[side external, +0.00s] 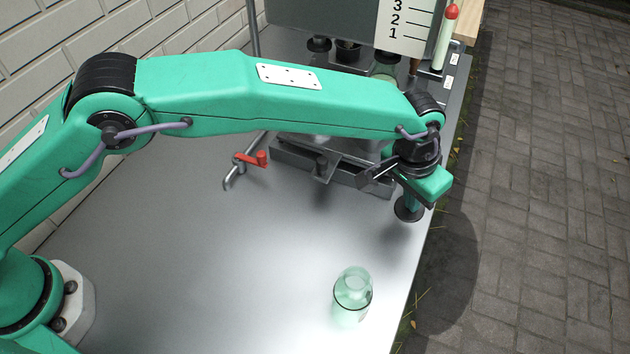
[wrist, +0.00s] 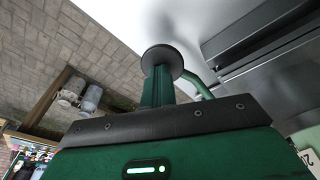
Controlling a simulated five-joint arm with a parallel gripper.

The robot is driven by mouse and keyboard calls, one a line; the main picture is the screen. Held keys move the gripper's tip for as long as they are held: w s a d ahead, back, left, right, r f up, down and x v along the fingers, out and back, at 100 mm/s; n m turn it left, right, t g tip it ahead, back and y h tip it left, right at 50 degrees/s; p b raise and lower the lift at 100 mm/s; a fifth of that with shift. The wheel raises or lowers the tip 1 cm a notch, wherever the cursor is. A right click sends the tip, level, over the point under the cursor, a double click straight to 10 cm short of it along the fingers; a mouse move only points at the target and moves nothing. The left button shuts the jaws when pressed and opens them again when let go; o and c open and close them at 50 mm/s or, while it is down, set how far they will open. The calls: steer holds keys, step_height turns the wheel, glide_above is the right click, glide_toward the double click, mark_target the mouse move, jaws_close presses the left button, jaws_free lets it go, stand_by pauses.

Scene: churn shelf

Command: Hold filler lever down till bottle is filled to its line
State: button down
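A pale green, see-through bottle (side external: 352,296) stands upright on the metal table in the side view. Its fill line and any liquid level are too small to tell. My gripper (side external: 409,207) is beyond the bottle, over the table's right edge, apart from it. A black round pad on a green finger shows below it, and in the wrist view (wrist: 162,62). Nothing is seen held; the finger spacing is unclear. A red-handled tap lever (side external: 252,159) stands left of the grey machine (side external: 318,162). I cannot tell whether it is the filler lever. My arm hides part of the machine.
A white scale board (side external: 405,25) with numbers and a red-topped tube (side external: 445,38) stand at the back right. A brick wall (side external: 110,50) borders the left. The table (side external: 230,250) is clear around the bottle. Paving lies beyond its right edge.

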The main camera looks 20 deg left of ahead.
steer(key=shift+s+a+f, duration=0.1)
steer(key=shift+a+f, duration=0.1)
steer(key=shift+f, duration=0.2)
steer(key=shift+r, duration=1.25)
steer(key=shift+d+r, duration=0.1)
steer(key=shift+r, duration=2.35)
